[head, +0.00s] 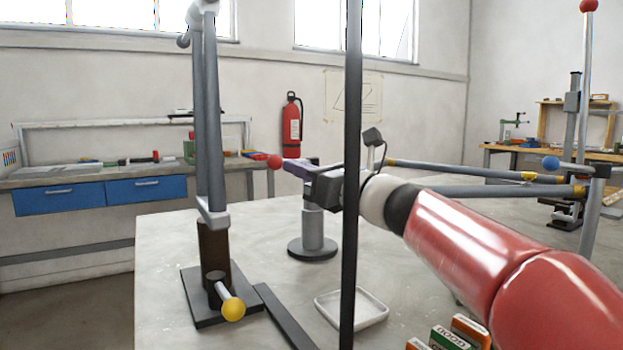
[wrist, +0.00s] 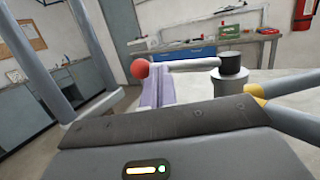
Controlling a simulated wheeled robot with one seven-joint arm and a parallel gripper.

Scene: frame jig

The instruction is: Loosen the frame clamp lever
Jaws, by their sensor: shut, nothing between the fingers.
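A lever with a red ball knob (head: 274,161) shows just beyond my fingertips in the head view. In the wrist view its red knob (wrist: 139,69) sits at the left end of a pale rod (wrist: 192,65), which runs right to a black cap (wrist: 231,64) on a grey post (wrist: 229,84). The round-based post (head: 312,232) stands on the table. My gripper (head: 290,164) has lavender fingers, shut and empty. In the wrist view the fingers (wrist: 157,78) lie close to the rod, right of the knob; I cannot tell whether they touch it.
A yellow-knobbed handle (head: 233,308) sticks out of a dark stand at left. A thin dark upright (head: 348,250) crosses in front of my arm. A white tray (head: 352,308) and small boxes (head: 455,335) are near the front. Grey tubes (head: 480,191) extend at right, near a blue knob (head: 550,162).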

